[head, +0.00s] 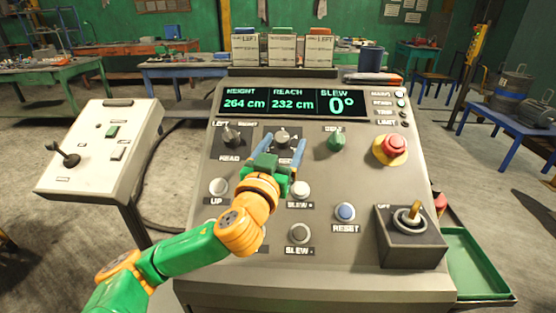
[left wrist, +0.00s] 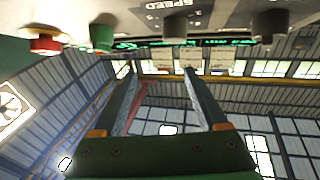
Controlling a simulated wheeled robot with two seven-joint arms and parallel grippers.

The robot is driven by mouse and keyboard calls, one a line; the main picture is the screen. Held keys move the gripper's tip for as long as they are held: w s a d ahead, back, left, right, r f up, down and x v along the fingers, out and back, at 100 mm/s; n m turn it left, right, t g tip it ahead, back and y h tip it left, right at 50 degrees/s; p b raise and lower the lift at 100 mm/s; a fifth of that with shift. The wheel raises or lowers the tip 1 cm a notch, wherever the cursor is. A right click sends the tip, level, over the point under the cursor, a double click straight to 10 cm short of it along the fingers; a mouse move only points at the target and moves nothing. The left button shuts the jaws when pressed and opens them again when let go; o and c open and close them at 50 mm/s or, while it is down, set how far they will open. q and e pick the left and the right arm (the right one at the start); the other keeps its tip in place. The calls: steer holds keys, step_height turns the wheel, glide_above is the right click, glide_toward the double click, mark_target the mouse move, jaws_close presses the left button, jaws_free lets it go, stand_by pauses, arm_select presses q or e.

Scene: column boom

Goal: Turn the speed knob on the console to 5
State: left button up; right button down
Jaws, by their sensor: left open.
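The sloped grey console (head: 370,270) stands in front of me. The speed knob (head: 282,137) is the middle of three knobs in its upper row; its pointer setting is too small to read. In the left wrist view the knob (left wrist: 175,28) hangs from the top edge beside a "SPEED" label. My left gripper (head: 281,150) is open, with its two blue-grey fingers pointing up the panel just below the knob. The left wrist view also shows the fingers (left wrist: 160,78) apart with nothing between them. My arm hides part of the lower panel. My right gripper is not in view.
A dark grey head knob (head: 230,136) is left of the speed knob, a green knob (head: 336,141) right. A red emergency button (head: 394,147) and a key switch box (head: 410,235) are further right. The display (head: 308,102) reads height 264 cm, reach 232 cm, slew 0°.

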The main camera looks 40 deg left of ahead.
mark_target(280, 142)
arm_select(q)
steer(key=shift+s+a+f+n+g+y, duration=0.2)
steer(key=shift+s+a+f+g+y, duration=0.15)
steer(key=shift+f, duration=0.25)
steer(key=shift+s+a+f+n+g+y, duration=0.25)
steer(key=shift+s+f+g, duration=0.1)
steer(key=shift+f+g, duration=0.15)
steer(key=shift+w+a+f, duration=0.15)
steer(key=shift+w+a, duration=0.05)
steer(key=shift+a, duration=0.05)
steer(key=p+x, duration=0.1)
steer(key=x, duration=0.2)
steer(key=p+x, duration=0.1)
steer(key=x, duration=0.2)
steer(key=shift+w+a+f, duration=0.1)
steer(key=shift+w+f, duration=0.1)
steer(key=shift+w, duration=0.15)
jaws_close()
steer(key=shift+m, duration=0.25)
